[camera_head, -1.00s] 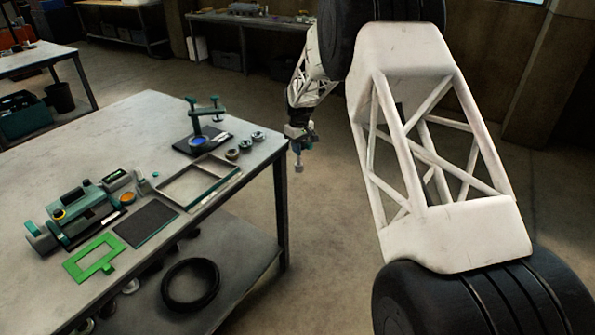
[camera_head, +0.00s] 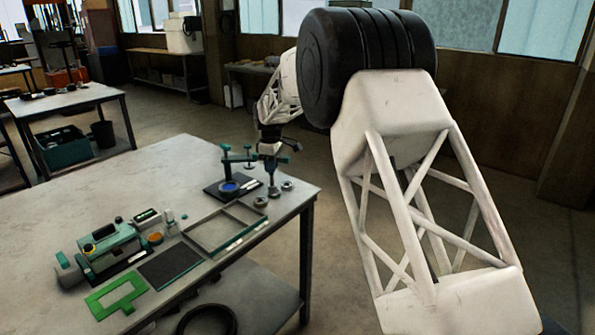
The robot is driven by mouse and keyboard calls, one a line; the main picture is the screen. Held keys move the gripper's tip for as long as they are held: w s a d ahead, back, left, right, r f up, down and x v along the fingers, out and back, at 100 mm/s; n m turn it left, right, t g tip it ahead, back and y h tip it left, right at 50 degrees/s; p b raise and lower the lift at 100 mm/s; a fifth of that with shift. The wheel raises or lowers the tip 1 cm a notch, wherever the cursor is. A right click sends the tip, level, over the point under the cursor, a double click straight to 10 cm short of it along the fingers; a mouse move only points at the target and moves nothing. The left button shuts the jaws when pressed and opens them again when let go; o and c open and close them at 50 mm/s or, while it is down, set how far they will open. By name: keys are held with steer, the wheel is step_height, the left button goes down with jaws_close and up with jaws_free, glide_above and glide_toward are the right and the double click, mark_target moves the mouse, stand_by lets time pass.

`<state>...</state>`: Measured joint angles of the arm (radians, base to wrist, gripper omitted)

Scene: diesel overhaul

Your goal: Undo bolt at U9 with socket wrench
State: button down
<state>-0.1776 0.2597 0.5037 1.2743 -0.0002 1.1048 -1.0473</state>
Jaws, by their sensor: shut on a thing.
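My gripper (camera_head: 271,160) is over the right edge of the near table, beside the teal-and-black stand (camera_head: 236,163). It is shut on a slim grey tool, apparently the socket wrench (camera_head: 272,176), which points down. The tool's lower end is at or just above the middle one of three small round metal parts. The other two, a left round part (camera_head: 261,202) and a right round part (camera_head: 287,185), stand on either side. I cannot tell whether the tool touches the middle part. No label U9 is readable, and I cannot pick out the bolt.
The table (camera_head: 95,222) also holds an open rectangular tray (camera_head: 186,232), a dark mat (camera_head: 166,281), a green frame (camera_head: 97,309) and a teal machine (camera_head: 109,247). A blue-topped round piece (camera_head: 228,187) sits at the stand. The table's left rear is clear.

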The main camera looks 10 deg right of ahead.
steer(key=s+a+r+n, duration=0.2)
steer(key=a+r+n, duration=0.15)
steer(key=a, duration=0.95)
steer(key=s+a+r+n, duration=0.3)
steer(key=a+n, duration=0.2)
steer(key=a, duration=0.7)
steer(key=s+a+r+n, duration=0.2)
steer(key=s+a, duration=0.2)
steer(key=a, duration=0.3)
steer(key=s+a+r+n, duration=0.2)
steer(key=s+a+n, duration=0.1)
steer(key=a, duration=0.5)
steer(key=s+a+r+n, duration=0.2)
steer(key=s+a, duration=0.3)
steer(key=a, duration=0.3)
steer(key=shift+a+n, duration=0.15)
steer(key=shift+n, duration=0.2)
step_height(320, 180, down, 7)
steer(key=m, duration=3.3)
steer(key=shift+f, duration=0.2)
